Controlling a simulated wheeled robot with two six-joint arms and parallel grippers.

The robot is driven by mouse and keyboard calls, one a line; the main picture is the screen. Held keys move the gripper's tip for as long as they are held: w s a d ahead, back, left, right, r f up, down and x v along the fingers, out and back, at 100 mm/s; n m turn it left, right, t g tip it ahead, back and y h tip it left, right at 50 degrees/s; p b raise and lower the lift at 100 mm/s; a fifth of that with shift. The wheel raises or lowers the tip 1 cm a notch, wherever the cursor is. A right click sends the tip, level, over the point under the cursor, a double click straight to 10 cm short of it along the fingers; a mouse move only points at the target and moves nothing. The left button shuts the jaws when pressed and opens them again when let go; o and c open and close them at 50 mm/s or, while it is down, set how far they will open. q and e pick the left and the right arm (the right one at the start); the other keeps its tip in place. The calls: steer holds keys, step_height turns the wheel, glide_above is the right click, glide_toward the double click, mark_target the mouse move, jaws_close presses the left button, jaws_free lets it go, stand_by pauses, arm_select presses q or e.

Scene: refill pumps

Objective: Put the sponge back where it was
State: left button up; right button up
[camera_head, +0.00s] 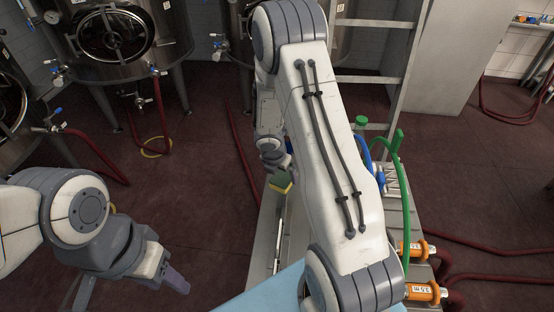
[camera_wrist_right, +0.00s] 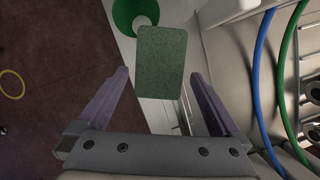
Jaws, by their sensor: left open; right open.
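The sponge (camera_head: 281,187) is green on one face and yellow below, at the left edge of the metal bench in the head view. In the right wrist view the green face of the sponge (camera_wrist_right: 161,55) lies ahead of and partly between the two fingers, with a gap on each side. My right gripper (camera_wrist_right: 160,75) is open and does not hold it. In the head view this gripper is just above the sponge, partly hidden by my arm. My left gripper (camera_head: 176,281) is open and empty at the lower left, away from the bench.
A blue hose (camera_wrist_right: 262,80) and a green hose (camera_wrist_right: 287,75) curve to the right of the right gripper. A green round container (camera_wrist_right: 124,14) stands beyond the sponge. Orange-ended pumps (camera_head: 420,292) are at the lower right. Steel tanks (camera_head: 120,65) stand behind left.

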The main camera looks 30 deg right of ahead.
steer(key=s+a+r+m+p, duration=0.25)
steer(key=a+r, duration=0.35)
steer(key=r, duration=0.3)
steer(key=s+a+r+m+p, duration=0.1)
steer(key=s+a+r+m, duration=0.2)
steer(key=a+r, duration=0.5)
steer(key=s+a+r+m+y, duration=0.1)
steer(key=s+a+r+m, duration=0.2)
steer(key=s, duration=0.3)
steer(key=s+a+r+m+g+y, duration=0.1)
steer(key=s+a+r+m, duration=0.2)
steer(key=s, duration=0.4)
steer(key=s+a+r+m+y, duration=0.2)
steer(key=s+a+m, duration=0.3)
steer(key=s+a, duration=0.1)
steer(key=shift+s+a+r+g, duration=0.35)
steer(key=shift+s+r+g, duration=0.05)
steer(key=shift+s, duration=0.15)
